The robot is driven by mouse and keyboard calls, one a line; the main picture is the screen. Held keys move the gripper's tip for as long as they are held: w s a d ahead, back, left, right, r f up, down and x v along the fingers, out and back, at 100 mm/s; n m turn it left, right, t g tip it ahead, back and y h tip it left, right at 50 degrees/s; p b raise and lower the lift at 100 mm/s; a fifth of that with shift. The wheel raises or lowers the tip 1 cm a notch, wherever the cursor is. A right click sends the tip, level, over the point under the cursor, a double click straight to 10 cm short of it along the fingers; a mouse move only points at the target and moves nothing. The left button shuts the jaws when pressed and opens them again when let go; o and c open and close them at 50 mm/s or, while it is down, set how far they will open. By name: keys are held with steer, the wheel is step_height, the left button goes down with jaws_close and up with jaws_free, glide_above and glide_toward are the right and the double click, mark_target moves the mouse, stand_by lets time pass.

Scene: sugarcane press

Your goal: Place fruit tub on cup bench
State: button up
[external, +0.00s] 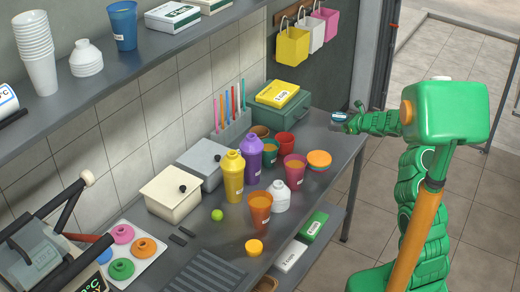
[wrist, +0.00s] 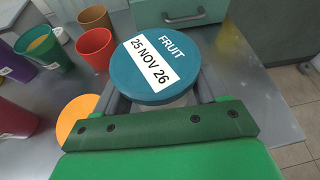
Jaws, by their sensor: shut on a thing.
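The fruit tub (wrist: 157,62) has a round teal lid with a white label reading "FRUIT" and "25 NOV 26". My gripper (wrist: 160,97) is shut on it, one finger at each side; the tub's lower body is mostly hidden by the lid. In the external view, my gripper (external: 353,120) holds the small tub (external: 339,117) at the far right end of the grey metal bench (external: 322,145). The tub looks upright. I cannot tell whether its base touches the bench top.
Several cups, including a red cup (external: 284,144) and a pink cup (external: 294,167), stand left of the tub. An orange-topped stack (external: 319,159) is nearer. A green box (external: 275,113) stands behind. The bench's right end is mostly clear, with floor beyond its edge.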

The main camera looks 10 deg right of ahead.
glide_above(331, 139)
steer(key=shift+s+f, duration=0.1)
steer(key=shift+f, duration=3.1)
steer(key=shift+f, duration=0.55)
steer(key=shift+w+f, duration=0.2)
steer(key=shift+f, duration=0.9)
steer(key=shift+f, duration=0.2)
steer(key=o, duration=1.2)
steer(key=shift+r, duration=0.1)
